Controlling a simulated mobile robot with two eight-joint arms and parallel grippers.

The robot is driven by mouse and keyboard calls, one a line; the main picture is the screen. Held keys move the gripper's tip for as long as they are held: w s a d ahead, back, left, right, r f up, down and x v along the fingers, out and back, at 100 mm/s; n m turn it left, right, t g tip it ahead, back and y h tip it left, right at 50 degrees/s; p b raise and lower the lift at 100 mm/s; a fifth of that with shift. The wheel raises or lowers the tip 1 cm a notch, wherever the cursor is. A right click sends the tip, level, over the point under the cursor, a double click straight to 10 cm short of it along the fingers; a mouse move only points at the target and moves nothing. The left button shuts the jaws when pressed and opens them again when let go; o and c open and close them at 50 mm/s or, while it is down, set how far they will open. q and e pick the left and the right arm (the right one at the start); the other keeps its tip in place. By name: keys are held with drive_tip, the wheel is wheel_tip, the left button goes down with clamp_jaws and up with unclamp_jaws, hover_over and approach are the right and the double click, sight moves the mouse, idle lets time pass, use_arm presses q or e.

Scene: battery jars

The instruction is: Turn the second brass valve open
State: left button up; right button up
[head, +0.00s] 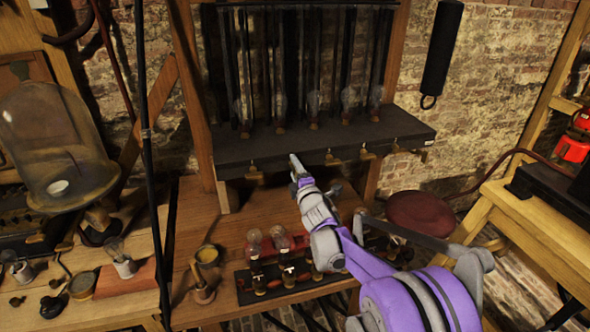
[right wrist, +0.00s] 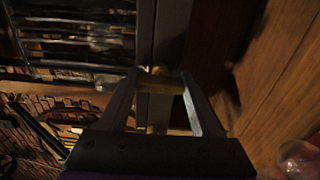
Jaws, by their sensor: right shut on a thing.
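A row of small brass valves runs along the front edge of a dark shelf (head: 240,152) in the head view. The leftmost valve (head: 254,174) and the valve to the right of my gripper (head: 332,159) show clear. My right gripper (head: 295,163) reaches up to the shelf edge between these two and covers the second valve there. In the right wrist view, the right gripper (right wrist: 160,76) has its fingers on either side of a brass valve handle (right wrist: 160,84), shut on it. The handle lies crosswise between the fingers. My left gripper is not in view.
Glass bulbs (head: 313,105) stand in a row on the shelf. A glass dome (head: 55,140) is at left and a round red stool (head: 417,213) at right.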

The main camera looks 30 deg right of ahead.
drive_tip(key=o, duration=1.4)
drive_tip(key=shift+s, duration=0.1)
drive_tip(key=b+v, duration=0.1)
drive_tip(key=v, duration=0.9)
drive_tip(key=shift+s, duration=0.3)
